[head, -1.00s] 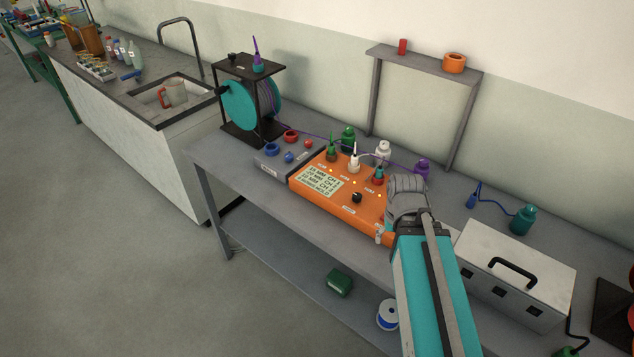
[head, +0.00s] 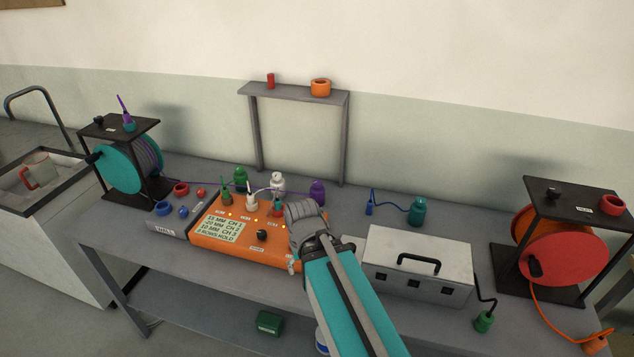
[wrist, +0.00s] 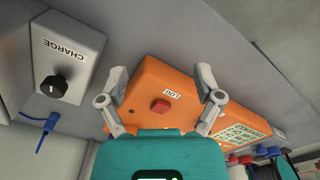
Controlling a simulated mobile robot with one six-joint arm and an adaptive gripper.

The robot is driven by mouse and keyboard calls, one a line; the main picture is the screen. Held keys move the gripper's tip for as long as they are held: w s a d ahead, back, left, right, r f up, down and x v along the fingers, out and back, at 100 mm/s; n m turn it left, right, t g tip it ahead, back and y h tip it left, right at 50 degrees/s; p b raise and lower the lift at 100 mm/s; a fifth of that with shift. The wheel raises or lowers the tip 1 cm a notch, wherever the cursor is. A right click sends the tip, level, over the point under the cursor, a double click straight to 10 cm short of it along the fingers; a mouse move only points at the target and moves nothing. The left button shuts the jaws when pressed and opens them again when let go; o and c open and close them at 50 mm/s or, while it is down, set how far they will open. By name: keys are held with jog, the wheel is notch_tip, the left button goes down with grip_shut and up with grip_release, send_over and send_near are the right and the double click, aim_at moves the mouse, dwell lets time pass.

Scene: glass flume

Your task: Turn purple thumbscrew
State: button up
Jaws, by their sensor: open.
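I cannot make out a purple thumbscrew for certain. A purple bottle-like piece (head: 317,192) stands on the bench behind my gripper. A purple cone-shaped piece (head: 123,108) sits upright in a teal base on top of the left reel stand (head: 147,130). My gripper (head: 303,212) is over the right end of the orange control box (head: 225,238), and its fingers are hard to see there. In the wrist view my gripper (wrist: 162,72) is open and empty, fingers spread either side of the box's LOG end with a red button (wrist: 160,106).
A white box with a black handle (head: 418,265) stands right of my arm. Several bottles stand behind the orange box. A red reel (head: 565,260) is at far right. The wrist view shows a CHARGE box with a black knob (wrist: 54,86).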

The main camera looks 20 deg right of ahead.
dwell(0.4)
jog(key=n+t+y+p, duration=0.2)
jog(key=n+t+p, duration=0.25)
jog(key=p, duration=0.55)
send_near(318, 181)
jog(key=a+v, duration=0.1)
jog(key=v, duration=0.3)
jog(key=shift+w+d+r, duration=0.1)
jog(key=shift+d+r, duration=0.2)
jog(key=shift+f, duration=0.15)
jog(key=shift+g, duration=0.25)
jog(key=b+x, duration=1.2)
jog(key=x, duration=0.1)
jog(key=shift+w+f, duration=0.2)
jog(key=shift+f, duration=0.05)
jog(key=c, duration=1.2)
